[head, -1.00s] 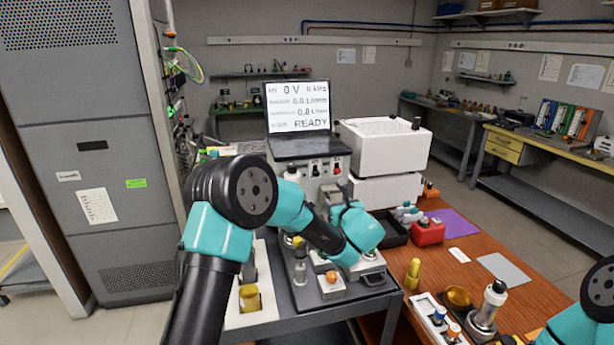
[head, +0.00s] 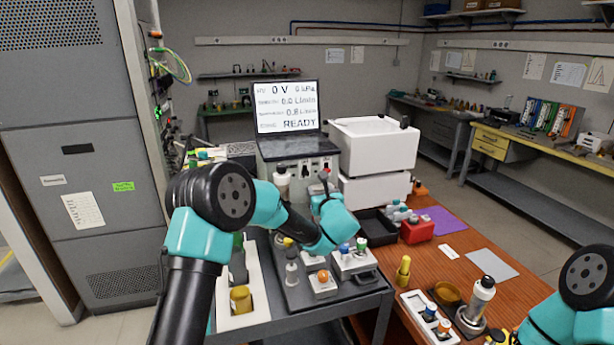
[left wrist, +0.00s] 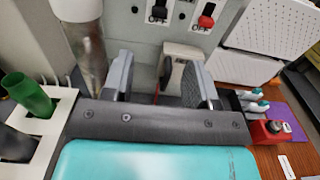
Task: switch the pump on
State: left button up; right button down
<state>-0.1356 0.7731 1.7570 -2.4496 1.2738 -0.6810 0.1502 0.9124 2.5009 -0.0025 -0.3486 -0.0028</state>
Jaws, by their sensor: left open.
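The display unit (head: 289,149) stands at the back of the grey bench, with its screen reading 0 V and READY. Its front panel carries a black-handled switch (left wrist: 158,12) and a red-handled switch (left wrist: 207,18) in the left wrist view. I cannot read a label that says which is the pump's. My left gripper (left wrist: 160,82) is open and empty, its two fingers apart in front of and below the switches. In the head view my left gripper (head: 324,186) is close to the panel and partly hides its lower right part.
White boxes (head: 374,146) are stacked right of the panel. A dark tray (head: 376,228) and a red container (head: 417,230) lie beside the bench. A metal cylinder (left wrist: 88,50) stands close left of my left fingers. A button box (head: 353,262) sits below my wrist.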

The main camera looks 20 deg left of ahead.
aim_at(306, 173)
pick_arm(q)
jog(key=x, duration=1.3)
jog(key=shift+w+a, duration=0.15)
jog(key=shift+c, duration=0.4)
grip_shut()
